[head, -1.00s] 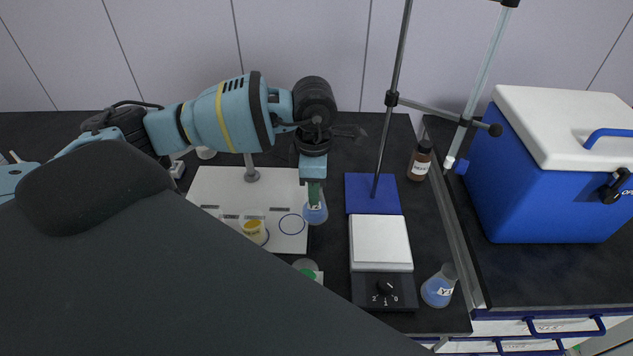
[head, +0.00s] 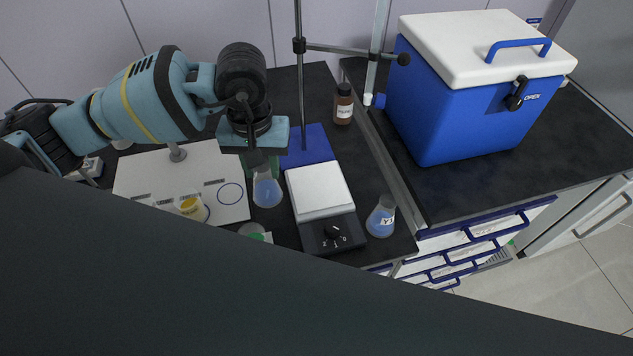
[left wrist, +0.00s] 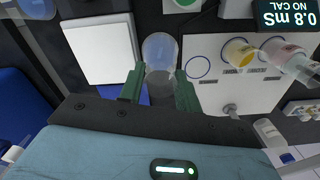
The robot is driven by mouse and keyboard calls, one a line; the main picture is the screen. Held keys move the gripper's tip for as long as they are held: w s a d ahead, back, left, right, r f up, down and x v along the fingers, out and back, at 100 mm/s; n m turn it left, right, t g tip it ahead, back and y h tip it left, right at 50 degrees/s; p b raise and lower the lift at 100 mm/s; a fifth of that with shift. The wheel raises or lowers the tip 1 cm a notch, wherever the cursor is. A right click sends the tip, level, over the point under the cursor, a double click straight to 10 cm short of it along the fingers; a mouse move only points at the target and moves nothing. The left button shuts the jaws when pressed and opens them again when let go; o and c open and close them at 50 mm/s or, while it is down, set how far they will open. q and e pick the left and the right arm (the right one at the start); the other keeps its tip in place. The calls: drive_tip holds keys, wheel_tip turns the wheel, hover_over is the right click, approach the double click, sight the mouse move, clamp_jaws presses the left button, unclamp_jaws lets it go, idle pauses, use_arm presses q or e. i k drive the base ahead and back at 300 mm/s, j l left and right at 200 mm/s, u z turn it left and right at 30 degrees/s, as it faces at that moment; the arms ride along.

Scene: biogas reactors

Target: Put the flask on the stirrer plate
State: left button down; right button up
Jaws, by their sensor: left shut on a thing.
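My left gripper (head: 262,166) is shut on the neck of a flask (head: 267,192) with pale blue liquid. The flask hangs upright, just left of the stirrer plate. The stirrer plate (head: 319,190) has a white square top and a black front with a knob; its top looks empty. In the left wrist view, the green fingers (left wrist: 158,88) are on both sides of the flask (left wrist: 160,50), between the stirrer plate (left wrist: 101,47) and the white board. A second, labelled flask (head: 381,217) with blue liquid stands right of the stirrer plate. My right gripper is not in view.
A stand with a blue base (head: 313,146) and tall rod is behind the stirrer plate. A brown bottle (head: 343,104) stands nearby. The white board (head: 150,178) on the left has a blue circle and a yellow-filled beaker (head: 193,208). A blue cooler (head: 450,110) is at right.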

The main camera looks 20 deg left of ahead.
sight(318, 184)
drive_tip(key=i+l+u, duration=0.1)
drive_tip(key=l+u, duration=0.3)
drive_tip(key=l, duration=0.2)
drive_tip(key=l+u, duration=0.4)
drive_tip(key=l, duration=0.25)
drive_tip(key=l+u, duration=0.35)
drive_tip(key=l, duration=0.3)
drive_tip(key=k, duration=0.05)
